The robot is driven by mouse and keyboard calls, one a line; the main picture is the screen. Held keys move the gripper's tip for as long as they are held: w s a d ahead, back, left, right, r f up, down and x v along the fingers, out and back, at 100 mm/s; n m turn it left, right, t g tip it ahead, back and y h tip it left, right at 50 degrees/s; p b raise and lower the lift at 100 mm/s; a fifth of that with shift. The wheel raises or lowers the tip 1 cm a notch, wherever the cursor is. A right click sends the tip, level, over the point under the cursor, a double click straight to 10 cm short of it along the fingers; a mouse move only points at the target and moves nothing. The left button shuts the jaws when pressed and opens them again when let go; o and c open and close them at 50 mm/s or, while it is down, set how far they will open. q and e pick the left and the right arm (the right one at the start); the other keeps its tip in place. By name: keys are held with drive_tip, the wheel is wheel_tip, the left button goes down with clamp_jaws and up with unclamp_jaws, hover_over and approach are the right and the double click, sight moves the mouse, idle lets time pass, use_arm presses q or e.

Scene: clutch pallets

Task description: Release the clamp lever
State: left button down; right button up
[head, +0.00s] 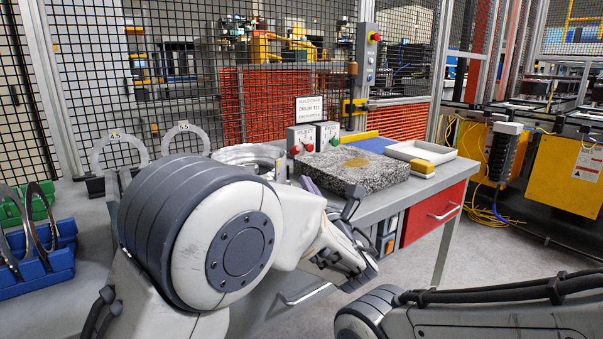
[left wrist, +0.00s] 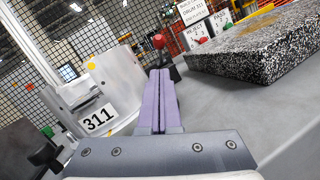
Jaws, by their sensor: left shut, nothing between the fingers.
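My left gripper (head: 308,185) reaches over the bench in the head view, mostly hidden by my own arm. In the left wrist view its two purple fingers (left wrist: 159,72) are closed together and empty. Just beyond the fingertips is a small dark and red part (left wrist: 166,60); it may be the clamp lever, but I cannot tell, nor whether the fingers touch it. My right gripper is not in view.
A speckled slab (head: 362,168) lies on the bench right of the drum. Behind it stand two button boxes (head: 303,139) and a sign (head: 309,108). A white tray (head: 420,153) is further right. Blue racks with rings (head: 35,270) stand at the left. Mesh fencing closes the back.

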sight(293, 154)
use_arm(q)
drive_tip(key=x, duration=0.9)
drive_tip(key=shift+w, duration=0.2)
drive_tip(key=r+p, duration=0.1)
drive_tip(key=p, duration=0.2)
drive_tip(key=shift+w+a+r+g, duration=0.1)
drive_tip(key=shift+a+r+g, duration=0.05)
drive_tip(key=shift+r+g, duration=0.25)
drive_tip(key=shift+n+g+h+p, duration=0.3)
drive_tip(key=shift+p, duration=0.2)
drive_tip(key=shift+w+f, duration=0.1)
